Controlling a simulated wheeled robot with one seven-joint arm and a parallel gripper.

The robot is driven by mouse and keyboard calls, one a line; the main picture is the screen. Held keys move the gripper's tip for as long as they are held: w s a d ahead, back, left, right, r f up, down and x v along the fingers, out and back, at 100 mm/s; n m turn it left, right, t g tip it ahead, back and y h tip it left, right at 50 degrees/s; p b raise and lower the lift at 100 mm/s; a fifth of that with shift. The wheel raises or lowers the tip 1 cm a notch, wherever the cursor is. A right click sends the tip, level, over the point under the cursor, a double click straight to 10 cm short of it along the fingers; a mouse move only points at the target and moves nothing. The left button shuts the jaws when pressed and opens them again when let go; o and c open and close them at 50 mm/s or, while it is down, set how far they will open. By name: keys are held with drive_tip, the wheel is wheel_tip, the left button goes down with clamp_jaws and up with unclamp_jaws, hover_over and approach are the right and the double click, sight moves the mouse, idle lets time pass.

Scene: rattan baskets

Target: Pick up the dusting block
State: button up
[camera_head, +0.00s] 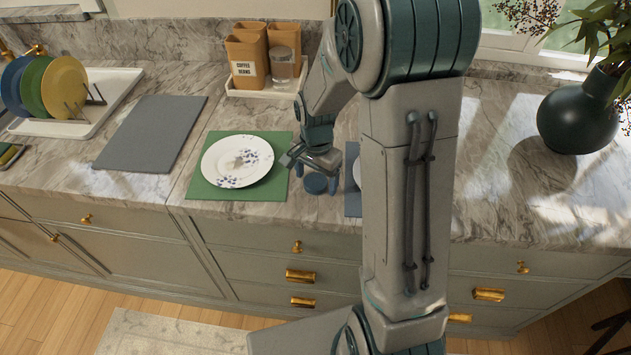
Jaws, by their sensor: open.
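A small round dark-blue block (316,184), which looks like the dusting block, sits on the marble counter near its front edge, between two placemats. My gripper (310,174) is open just above and around it, with one finger towards the left and one towards the right. I cannot tell whether the fingers touch the block. My wrist and arm hide part of the counter just behind and to the right.
A patterned white plate (237,161) lies on a green placemat (206,190) left of the block. A blue-grey mat (352,205) shows partly behind my arm. Brown canisters and a glass (283,70) stand behind. A dark vase (578,112) stands right.

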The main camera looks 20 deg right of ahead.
sight(321, 179)
drive_tip(key=c, duration=1.1)
drive_tip(key=shift+o, duration=0.2)
drive_tip(key=shift+w+r, duration=0.1)
drive_tip(key=shift+r, duration=0.45)
drive_tip(key=r, duration=0.1)
drive_tip(key=d+r+b, duration=0.1)
drive_tip(key=r, duration=0.1)
drive_tip(key=shift+d+r, duration=0.15)
drive_tip(key=shift+r, duration=0.1)
drive_tip(key=s+d+r+b, duration=0.1)
drive_tip(key=d+r, duration=0.5)
drive_tip(key=d, duration=0.4)
drive_tip(key=shift+d+r+b, duration=0.2)
drive_tip(key=shift+b, duration=0.15)
drive_tip(key=shift+o, duration=0.4)
